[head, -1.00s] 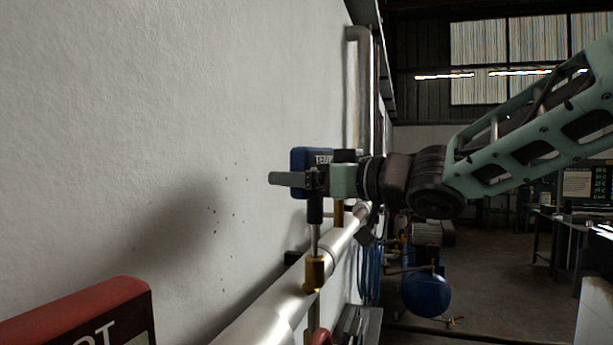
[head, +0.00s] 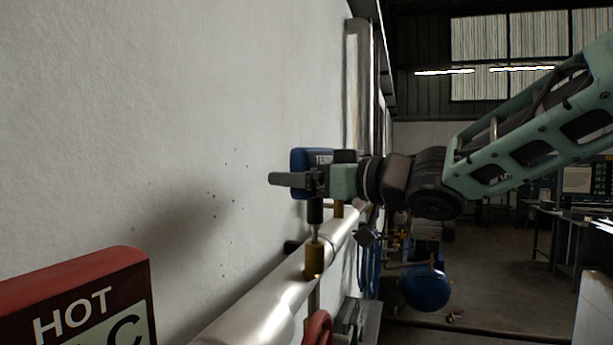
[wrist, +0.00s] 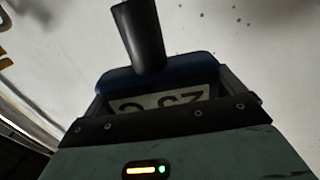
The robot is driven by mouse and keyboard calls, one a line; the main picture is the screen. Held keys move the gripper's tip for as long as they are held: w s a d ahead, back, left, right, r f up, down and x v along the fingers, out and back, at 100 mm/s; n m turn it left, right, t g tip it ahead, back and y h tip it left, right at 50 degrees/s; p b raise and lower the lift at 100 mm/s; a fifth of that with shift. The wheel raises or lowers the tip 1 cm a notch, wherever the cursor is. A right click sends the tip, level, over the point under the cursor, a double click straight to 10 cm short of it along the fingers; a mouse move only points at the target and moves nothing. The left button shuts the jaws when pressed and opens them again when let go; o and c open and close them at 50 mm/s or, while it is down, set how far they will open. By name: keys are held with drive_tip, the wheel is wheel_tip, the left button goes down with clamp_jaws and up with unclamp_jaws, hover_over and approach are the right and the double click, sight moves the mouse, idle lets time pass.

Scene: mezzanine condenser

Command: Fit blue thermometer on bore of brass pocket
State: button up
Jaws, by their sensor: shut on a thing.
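The blue thermometer (head: 299,160) is upright, with a black neck (head: 315,211) and a thin metal stem below its head. The brass pocket (head: 314,261) stands on the silver pipe directly below. The stem's lower end meets the top of the pocket in the head view, and the tip is hidden; how deep it sits in the bore I cannot tell. In the wrist view the blue head (wrist: 190,65) with its display and the black neck (wrist: 141,38) show between my fingers.
The silver pipe (head: 258,311) runs along the white wall (head: 120,110). Another brass fitting (head: 338,209) sits farther along it. A red HOT sign (head: 75,285) is at lower left, and a red ring-shaped part (head: 318,327) is below the pocket.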

drive_tip(key=shift+f+b, duration=0.6)
drive_tip(key=shift+f, duration=0.25)
drive_tip(key=o, duration=0.7)
drive_tip(key=b+v, duration=0.3)
drive_tip(key=v, duration=1.4)
drive_tip(key=shift+b, duration=0.35)
drive_tip(key=shift+s+d, duration=0.1)
drive_tip(key=shift+d, duration=0.05)
